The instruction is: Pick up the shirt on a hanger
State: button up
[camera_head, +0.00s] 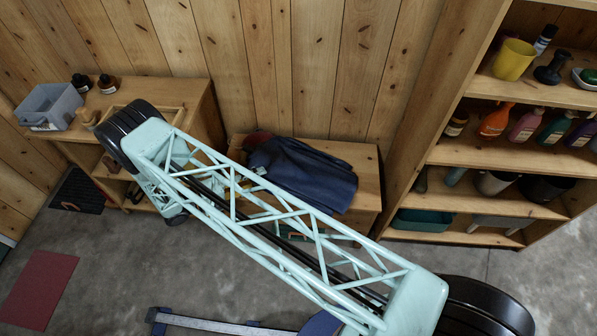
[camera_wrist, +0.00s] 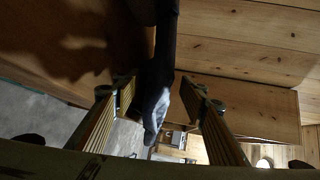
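A dark blue shirt (camera_head: 305,172) lies in a loose heap on the low wooden bench against the back wall. No hanger can be made out. My own lattice arm crosses in front of the shirt's left and lower side and hides part of it. In the wrist view my gripper (camera_wrist: 156,100) is open, its two fingers wide apart. A dark strip of what looks like cloth (camera_wrist: 166,45), with a grey-blue end, shows between the fingers; I see no finger closed on it. The head view mostly hides the gripper behind the arm.
A dark red item (camera_head: 257,139) lies at the shirt's left end. The low bench (camera_head: 350,152) stands between a left cabinet with a grey bin (camera_head: 50,106) and bottles, and a tall right shelf (camera_head: 490,155) with bottles and pots. A red mat (camera_head: 40,290) lies on open concrete floor.

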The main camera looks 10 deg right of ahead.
aim_at(275, 173)
jog(key=shift+x, duration=1.3)
jog(key=shift+d, duration=0.1)
jog(key=shift+b+x, duration=0.55)
jog(key=shift+x, duration=1.95)
jog(key=shift+s+d+f, duration=0.1)
jog(key=shift+s, duration=0.05)
jog(key=shift+c, duration=0.6)
jog(key=c, duration=1)
jog(key=shift+c, duration=0.2)
